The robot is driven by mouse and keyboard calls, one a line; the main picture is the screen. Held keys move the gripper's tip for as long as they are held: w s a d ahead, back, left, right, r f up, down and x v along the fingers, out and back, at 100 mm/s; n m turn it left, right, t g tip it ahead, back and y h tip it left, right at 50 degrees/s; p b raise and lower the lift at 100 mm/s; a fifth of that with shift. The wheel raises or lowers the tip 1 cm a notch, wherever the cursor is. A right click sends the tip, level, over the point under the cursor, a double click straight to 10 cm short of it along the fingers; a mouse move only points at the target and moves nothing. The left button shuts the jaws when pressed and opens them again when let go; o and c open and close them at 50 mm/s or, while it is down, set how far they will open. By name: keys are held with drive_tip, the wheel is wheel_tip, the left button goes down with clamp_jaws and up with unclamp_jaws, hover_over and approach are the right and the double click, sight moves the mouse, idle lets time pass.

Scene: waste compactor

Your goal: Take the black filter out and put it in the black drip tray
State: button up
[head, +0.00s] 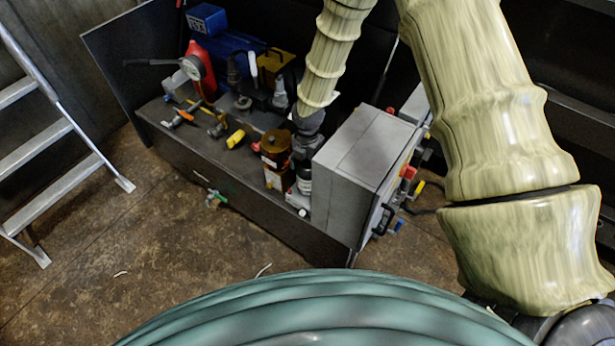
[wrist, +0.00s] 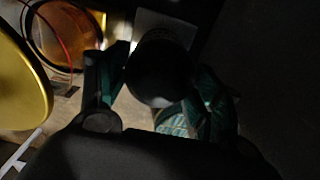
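The black filter (wrist: 160,72) shows in the wrist view as a dark round shape between the two fingers of my gripper (wrist: 157,85). One finger is close on its left and the other close on its right. It is too dark to tell whether both fingers touch it. In the head view my gripper (head: 304,150) points down at the bench, beside the grey cabinet. A dark cylinder with a pale band (head: 304,182) shows just below it; the gripper hides its upper part. I cannot make out the black drip tray in either view.
A grey cabinet (head: 362,150) stands close to the right of my gripper. An amber cylinder (head: 274,150) stands close on the left; it also shows in the wrist view (wrist: 65,35). A ladder (head: 50,140) stands far left.

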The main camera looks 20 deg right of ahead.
drive_tip(key=shift+c, duration=0.9)
drive_tip(key=o, duration=0.3)
drive_tip(key=c, duration=0.3)
drive_tip(key=shift+r+p, duration=0.1)
drive_tip(key=shift+p, duration=0.2)
drive_tip(key=n+p, duration=0.3)
drive_tip(key=n, duration=0.1)
drive_tip(key=shift+n, duration=0.6)
drive_tip(key=shift+p, duration=0.4)
